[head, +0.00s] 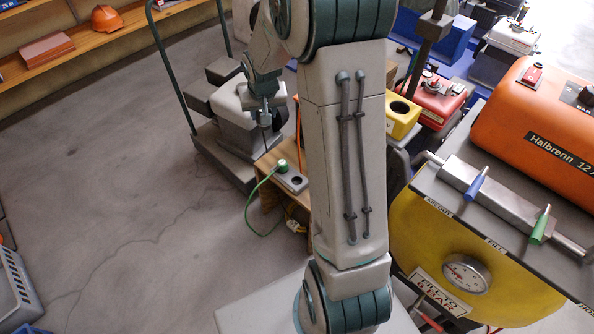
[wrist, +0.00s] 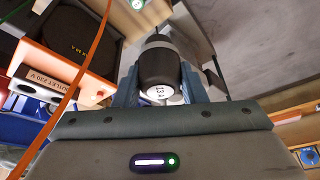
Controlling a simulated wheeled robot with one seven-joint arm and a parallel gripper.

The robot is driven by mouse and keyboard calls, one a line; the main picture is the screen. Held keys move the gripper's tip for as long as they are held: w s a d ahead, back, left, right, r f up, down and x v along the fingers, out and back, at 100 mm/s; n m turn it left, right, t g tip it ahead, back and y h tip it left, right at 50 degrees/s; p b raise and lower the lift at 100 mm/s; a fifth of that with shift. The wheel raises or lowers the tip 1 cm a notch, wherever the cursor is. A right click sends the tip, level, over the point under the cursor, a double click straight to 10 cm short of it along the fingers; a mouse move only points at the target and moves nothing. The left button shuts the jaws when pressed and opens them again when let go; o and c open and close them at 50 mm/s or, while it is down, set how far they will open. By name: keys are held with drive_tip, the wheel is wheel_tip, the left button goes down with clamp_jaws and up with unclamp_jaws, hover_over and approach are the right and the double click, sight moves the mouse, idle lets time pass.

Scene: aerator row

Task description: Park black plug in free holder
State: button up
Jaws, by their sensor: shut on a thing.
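The black plug (wrist: 158,68) with a grey collar and a white "13 A" face is between the blue-grey fingers of my gripper (wrist: 160,88) in the wrist view. My gripper (head: 264,116) is shut on it. In the head view the gripper hangs left of my forearm, and the plug is too small to make out. A small grey holder block (head: 293,184) lies on the wooden stand, lower right of the gripper in the picture. A green plug (head: 283,165) stands in its far left place. A dark round opening beside it looks empty.
My arm hides part of the stand (head: 269,158). An orange cable (wrist: 76,88) crosses the left of the wrist view. A green cable (head: 249,213) loops to the floor. A yellow box (head: 403,118) and an orange tank (head: 540,115) stand right. The left floor is open.

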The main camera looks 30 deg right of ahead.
drive_tip(key=d+f+b, duration=0.4)
drive_tip(key=f+b, duration=0.7)
drive_tip(key=f, duration=0.3)
drive_tip(key=s+d+f+b, duration=0.1)
drive_tip(key=d+f+b, duration=0.4)
drive_tip(key=f+b, duration=0.5)
drive_tip(key=shift+s+d+f+n+b, duration=0.15)
drive_tip(key=shift+f+n+b, duration=0.25)
drive_tip(key=shift+f, duration=1.65)
drive_tip(key=shift+f+b, duration=1.85)
drive_tip(key=shift+f, duration=0.4)
drive_tip(key=o, duration=1.1)
drive_tip(key=shift+r, duration=0.1)
